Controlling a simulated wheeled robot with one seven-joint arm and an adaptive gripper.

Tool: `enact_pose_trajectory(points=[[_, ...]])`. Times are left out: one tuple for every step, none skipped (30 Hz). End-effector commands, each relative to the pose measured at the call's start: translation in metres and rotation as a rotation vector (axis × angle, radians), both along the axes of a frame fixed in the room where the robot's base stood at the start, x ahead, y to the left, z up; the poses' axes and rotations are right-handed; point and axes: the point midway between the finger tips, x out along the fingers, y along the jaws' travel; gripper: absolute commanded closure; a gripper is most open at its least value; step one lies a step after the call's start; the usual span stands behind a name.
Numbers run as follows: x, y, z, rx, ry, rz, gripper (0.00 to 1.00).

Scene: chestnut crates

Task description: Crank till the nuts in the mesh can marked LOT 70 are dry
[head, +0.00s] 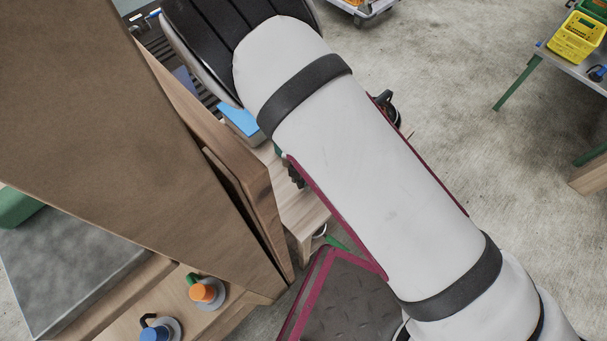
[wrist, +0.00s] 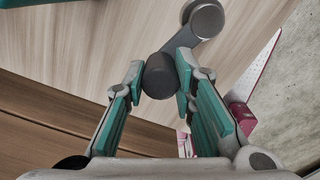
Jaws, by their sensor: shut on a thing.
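In the wrist view, my gripper (wrist: 160,88) has its teal-padded fingers on both sides of a dark grey crank knob (wrist: 160,72) and is shut on it. A grey crank arm (wrist: 182,40) runs from the knob up and right to a round hub (wrist: 204,18). Pale wood grain lies behind the crank. The mesh can, its LOT 70 mark and the nuts do not show in either view, so their dryness cannot be seen. In the head view my own arm covers the middle, and the gripper and crank cannot be made out.
In the head view, a large brown panel (head: 90,90) stands close on the left. Below it are an orange knob (head: 203,291) and a blue knob (head: 156,331). A blue-topped box (head: 240,120) sits beyond. Yellow crates (head: 575,42) stand at upper right. Concrete floor (head: 500,160) is open on the right.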

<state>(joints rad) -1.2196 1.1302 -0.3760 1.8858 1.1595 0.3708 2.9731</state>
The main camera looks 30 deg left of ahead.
Motion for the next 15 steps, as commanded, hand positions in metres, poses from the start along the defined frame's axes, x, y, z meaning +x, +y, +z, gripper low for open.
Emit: enact_pose_trajectory(points=[[0.0004, 0.0014, 0.0006, 0.003, -0.001, 0.001, 1.0], [0.0005, 0.0014, 0.0006, 0.003, -0.001, 0.001, 1.0], [0.0006, 0.0014, 0.0005, 0.003, -0.001, 0.001, 1.0], [0.0007, 0.0013, 0.0005, 0.003, -0.001, 0.001, 1.0], [0.0008, 0.0013, 0.0006, 0.003, -0.001, 0.001, 1.0], [0.0009, 0.0012, 0.0006, 0.002, -0.001, 0.001, 1.0], [0.001, 0.0011, 0.0006, 0.002, -0.001, 0.001, 1.0], [0.001, 0.001, 0.0006, 0.002, -0.001, 0.001, 1.0], [0.0011, 0.001, 0.0006, 0.002, -0.001, 0.001, 0.71], [0.0011, 0.0009, 0.0006, 0.002, -0.001, 0.0, 0.64], [0.0011, 0.0008, 0.0006, 0.002, -0.001, 0.0, 0.58], [0.0011, 0.0007, 0.0005, 0.002, -0.001, 0.0, 0.54], [0.0011, 0.0006, 0.0004, 0.002, -0.001, 0.0, 0.54], [0.0011, 0.0005, 0.0004, 0.001, -0.001, 0.0, 0.54], [0.001, 0.0004, 0.0003, 0.001, -0.001, 0.0, 0.54]])
